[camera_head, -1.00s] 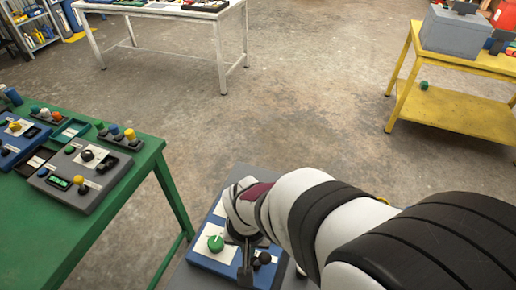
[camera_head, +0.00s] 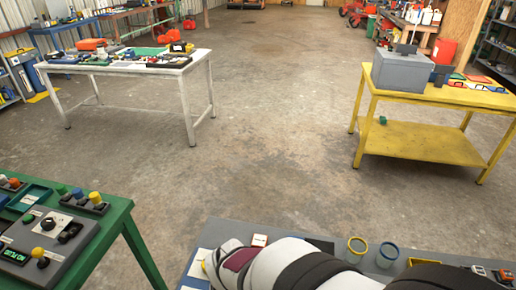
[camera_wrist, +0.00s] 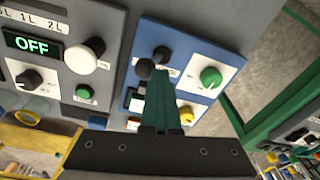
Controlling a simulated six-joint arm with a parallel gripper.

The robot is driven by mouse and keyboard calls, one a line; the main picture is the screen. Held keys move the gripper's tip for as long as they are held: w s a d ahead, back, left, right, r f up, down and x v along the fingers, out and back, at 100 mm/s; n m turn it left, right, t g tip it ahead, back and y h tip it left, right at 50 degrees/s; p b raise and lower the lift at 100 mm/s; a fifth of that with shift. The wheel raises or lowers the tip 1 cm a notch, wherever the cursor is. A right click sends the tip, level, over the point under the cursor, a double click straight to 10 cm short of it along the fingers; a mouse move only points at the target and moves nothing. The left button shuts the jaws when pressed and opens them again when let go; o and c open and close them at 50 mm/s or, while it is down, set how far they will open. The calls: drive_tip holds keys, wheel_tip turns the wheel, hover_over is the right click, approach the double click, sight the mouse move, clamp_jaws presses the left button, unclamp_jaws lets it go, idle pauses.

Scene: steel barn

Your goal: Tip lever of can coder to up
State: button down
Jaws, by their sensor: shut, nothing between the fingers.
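In the wrist view, my gripper (camera_wrist: 161,75) is shut and empty, its fingers pointing at a blue control panel (camera_wrist: 187,38). Two dark round knobs, one upper (camera_wrist: 161,54) and one lower (camera_wrist: 144,69), sit beside the fingertips. I cannot tell whether the fingers touch them. A green knob (camera_wrist: 210,77) stands on a white plate right of them. A grey panel (camera_wrist: 112,22) to the left has a lit OFF display (camera_wrist: 32,43), a white knob and a black knob. No readable label shows which device is the can coder. In the head view, my arm hides the gripper.
In the head view, the grey bench top (camera_head: 235,232) carries a yellow-rimmed cup (camera_head: 356,250) and a blue-rimmed cup (camera_head: 387,255). A green table (camera_head: 88,255) with control boxes is at left. White (camera_head: 190,62) and yellow (camera_head: 418,95) tables stand farther back, with open floor between.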

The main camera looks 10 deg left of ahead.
drive_tip(key=shift+s+d, duration=0.1)
drive_tip(key=shift+d, duration=0.15)
wheel_tip(320, 180, up, 12)
drive_tip(key=s+r, duration=0.1)
drive_tip(key=s+d+f+m, duration=0.1)
drive_tip(key=s+d+m, duration=0.3)
drive_tip(key=d, duration=0.4)
drive_tip(key=s+d+f+m+g+y, duration=0.1)
drive_tip(key=s+d+m, duration=0.3)
drive_tip(key=d, duration=0.4)
drive_tip(key=shift+d+f, duration=0.15)
drive_tip(key=shift+f, duration=0.15)
drive_tip(key=shift+s, duration=0.1)
